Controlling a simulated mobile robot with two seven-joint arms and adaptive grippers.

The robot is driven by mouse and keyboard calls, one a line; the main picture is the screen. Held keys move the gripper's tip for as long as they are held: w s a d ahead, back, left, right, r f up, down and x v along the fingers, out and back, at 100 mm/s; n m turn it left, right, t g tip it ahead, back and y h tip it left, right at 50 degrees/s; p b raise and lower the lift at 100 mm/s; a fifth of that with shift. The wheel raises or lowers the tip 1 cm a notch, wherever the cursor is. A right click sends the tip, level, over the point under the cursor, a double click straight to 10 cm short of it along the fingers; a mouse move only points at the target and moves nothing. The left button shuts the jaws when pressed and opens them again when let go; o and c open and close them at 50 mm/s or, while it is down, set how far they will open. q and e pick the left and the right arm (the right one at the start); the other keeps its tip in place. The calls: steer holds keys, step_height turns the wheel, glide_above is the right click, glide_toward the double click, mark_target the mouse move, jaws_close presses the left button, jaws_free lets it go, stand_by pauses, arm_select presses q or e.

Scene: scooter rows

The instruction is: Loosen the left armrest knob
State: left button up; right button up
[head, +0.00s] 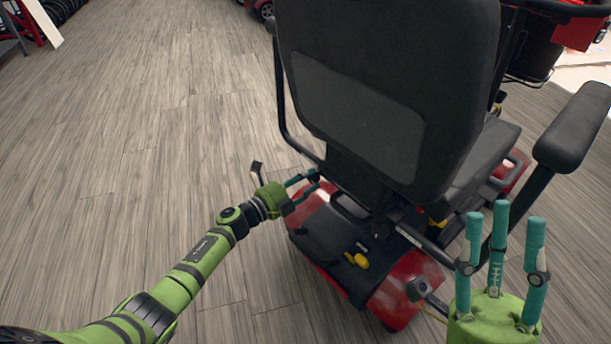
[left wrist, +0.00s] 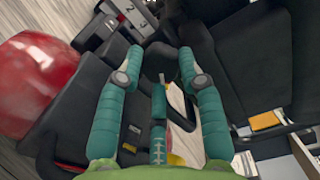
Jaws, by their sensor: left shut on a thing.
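The red and black scooter (head: 405,270) stands with its seat back (head: 400,80) toward me. My left gripper (head: 312,181) reaches in at the left side of the seat's base, below the left armrest's bar (head: 281,95). In the left wrist view its teal fingers (left wrist: 160,60) are shut around a dark round knob (left wrist: 157,66). The knob is hidden in the head view. My right gripper (head: 503,225) is raised at the lower right, with its fingers apart and empty.
The right armrest (head: 572,130) sticks out above and beyond my right gripper. A yellow part (head: 357,260) lies on the scooter's black rear deck. Another scooter's basket (head: 535,45) is at the upper right. The wooden floor on the left is clear.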

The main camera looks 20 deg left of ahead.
arm_select(q)
steer(key=n+p, duration=0.2)
steer(key=n, duration=0.2)
steer(key=shift+r+n, duration=0.15)
steer(key=shift+n, duration=0.15)
steer(key=n+p, duration=0.1)
steer(key=n, duration=0.4)
steer(key=shift+n+p, duration=0.4)
steer(key=shift+n, duration=0.6)
arm_select(e)
steer(key=w+f+m+g+h, duration=0.2)
steer(key=w+f+g+h, duration=0.4)
steer(key=w+f+g, duration=0.1)
steer(key=shift+w+f+h, duration=0.3)
steer(key=shift+w+f, duration=0.4)
steer(key=shift+f, duration=0.7)
steer(key=shift+a, duration=0.1)
arm_select(q)
steer(key=o, duration=1.1)
steer(key=shift+f, duration=0.2)
steer(key=shift+o, duration=0.2)
